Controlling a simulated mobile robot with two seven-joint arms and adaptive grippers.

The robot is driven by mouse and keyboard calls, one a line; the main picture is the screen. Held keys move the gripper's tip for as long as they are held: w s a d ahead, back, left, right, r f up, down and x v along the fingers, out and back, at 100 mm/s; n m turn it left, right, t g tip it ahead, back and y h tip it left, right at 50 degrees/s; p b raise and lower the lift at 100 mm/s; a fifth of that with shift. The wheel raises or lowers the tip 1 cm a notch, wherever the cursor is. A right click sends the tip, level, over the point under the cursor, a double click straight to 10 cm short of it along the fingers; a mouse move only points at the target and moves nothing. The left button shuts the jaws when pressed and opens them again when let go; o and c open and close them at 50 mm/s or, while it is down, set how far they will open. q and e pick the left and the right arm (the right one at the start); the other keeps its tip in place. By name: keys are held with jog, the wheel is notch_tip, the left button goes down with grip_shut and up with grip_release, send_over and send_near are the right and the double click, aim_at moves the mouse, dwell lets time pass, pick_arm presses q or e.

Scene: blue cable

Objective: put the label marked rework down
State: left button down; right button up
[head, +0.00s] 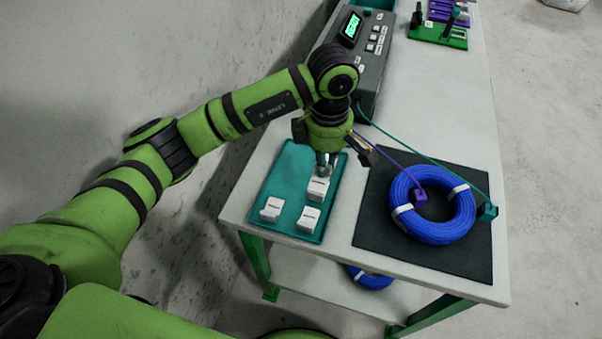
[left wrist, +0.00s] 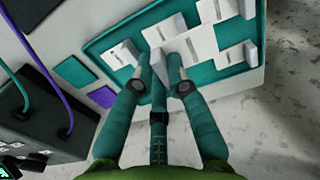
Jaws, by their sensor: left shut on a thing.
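My left gripper (head: 324,172) points down over the teal tray (head: 281,180) and is shut on a white label, which shows between its fingertips in the left wrist view (left wrist: 158,66). The print on the labels is too small to read, so I cannot tell which is marked rework. In the head view a white label (head: 318,190) is directly at the fingertips. Two more white labels stand on the tray, one at the left (head: 271,209) and one at the front (head: 309,219). I cannot tell whether the held label touches the tray. My right gripper is not in view.
A coiled blue cable (head: 447,230) lies on a dark mat (head: 376,226) right of the tray. Purple and teal leads run from a grey tester (head: 372,78) behind my arm to clips by the coil. A green rack (head: 449,39) stands at the back. Another blue coil (head: 370,279) is below the tabletop.

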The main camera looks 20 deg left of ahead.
pick_arm(q)
send_over(302, 187)
notch_tip(302, 187, down, 3)
jog(key=shift+r+p, duration=0.15)
jog(key=shift+p, duration=0.3)
notch_tip(302, 187, down, 3)
jog(key=shift+f+p, duration=0.15)
jog(key=shift+p, duration=0.35)
jog(key=shift+f, duration=0.5)
jog(key=c, duration=1.2)
grip_release()
jog(key=shift+c, duration=0.2)
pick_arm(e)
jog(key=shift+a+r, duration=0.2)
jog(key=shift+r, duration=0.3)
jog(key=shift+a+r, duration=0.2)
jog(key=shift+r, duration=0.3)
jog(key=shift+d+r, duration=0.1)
